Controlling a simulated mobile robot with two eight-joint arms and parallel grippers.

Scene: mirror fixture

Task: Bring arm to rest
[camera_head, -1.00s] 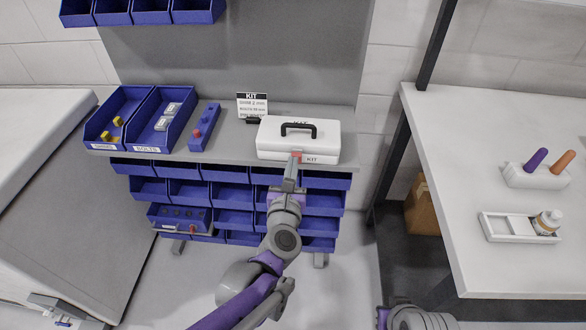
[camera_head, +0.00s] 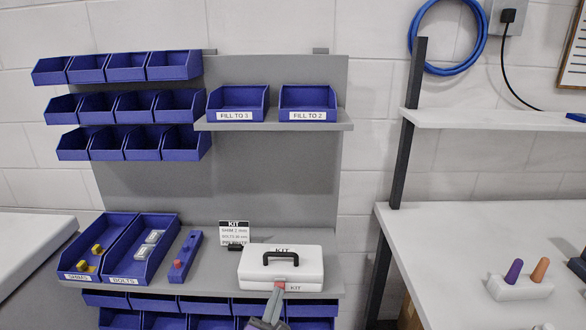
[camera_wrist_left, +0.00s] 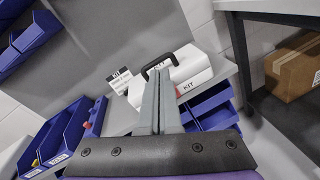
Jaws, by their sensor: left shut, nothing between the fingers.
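My left gripper (camera_head: 274,305) is at the bottom of the head view, in front of the white kit box (camera_head: 280,268). Its fingertips are close to the red latch on the box's front; I cannot tell whether they touch it. In the left wrist view the two fingers (camera_wrist_left: 159,105) lie together with nothing between them, and the kit box (camera_wrist_left: 199,66) is beyond them. The box's lid is closed and its black handle stands up. My right gripper is in neither current view.
The grey bench holds the shims bin (camera_head: 87,262), the bolts bin (camera_head: 145,250), a blue block (camera_head: 186,256) and a kit sign (camera_head: 234,232). Blue bins hang below the bench edge. A white table (camera_head: 450,240) stands right. A cardboard box (camera_wrist_left: 296,66) sits on a lower shelf.

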